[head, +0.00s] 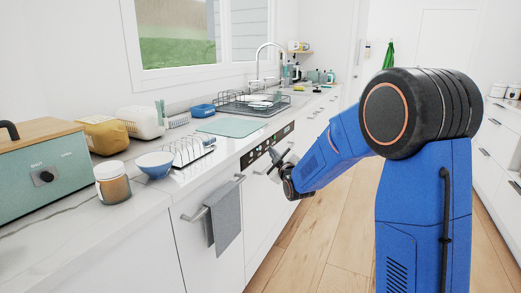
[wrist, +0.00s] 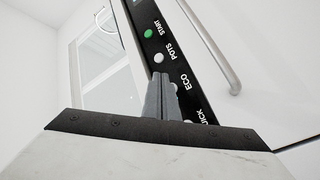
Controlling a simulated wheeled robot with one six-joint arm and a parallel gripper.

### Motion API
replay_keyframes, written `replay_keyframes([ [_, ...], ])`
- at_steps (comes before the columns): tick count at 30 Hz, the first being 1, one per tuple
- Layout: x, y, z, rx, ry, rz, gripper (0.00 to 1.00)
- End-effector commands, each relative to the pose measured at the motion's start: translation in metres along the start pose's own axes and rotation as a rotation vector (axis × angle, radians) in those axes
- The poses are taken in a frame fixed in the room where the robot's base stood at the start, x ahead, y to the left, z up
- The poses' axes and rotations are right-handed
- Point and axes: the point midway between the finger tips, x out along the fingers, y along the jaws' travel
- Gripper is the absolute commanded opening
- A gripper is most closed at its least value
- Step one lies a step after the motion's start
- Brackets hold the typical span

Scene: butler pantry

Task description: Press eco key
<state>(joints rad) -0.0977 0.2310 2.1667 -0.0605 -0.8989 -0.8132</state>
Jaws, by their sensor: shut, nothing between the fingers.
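The black control panel (wrist: 186,54) runs diagonally through the wrist view and also shows on the counter front in the head view (head: 250,157). It has a green START key (wrist: 148,33) and a white POTS key (wrist: 158,58). Beside the ECO label (wrist: 185,82), the white eco key (wrist: 174,87) is mostly hidden behind my fingers. My gripper (wrist: 162,75) is shut and empty, its tips over the panel near the eco key. I cannot tell whether they touch. In the head view, my gripper (head: 277,161) is in front of the panel.
A bar handle (wrist: 218,62) runs beside the panel. A grey towel (head: 223,217) hangs from a nearer handle. The counter above holds a toast rack (head: 190,152), a blue bowl (head: 155,164) and a dish rack (head: 247,104). The wooden floor (head: 325,220) is clear.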

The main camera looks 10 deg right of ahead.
Motion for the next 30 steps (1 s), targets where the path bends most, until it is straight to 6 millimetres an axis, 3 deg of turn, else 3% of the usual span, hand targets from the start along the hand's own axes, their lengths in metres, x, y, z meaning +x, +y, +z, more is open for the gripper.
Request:
replay_keyframes([
  [12,-0.023,0.017,0.017,0.000,0.000,0.002,0.00],
  [30,-0.024,0.017,0.018,0.000,0.000,0.000,0.00],
])
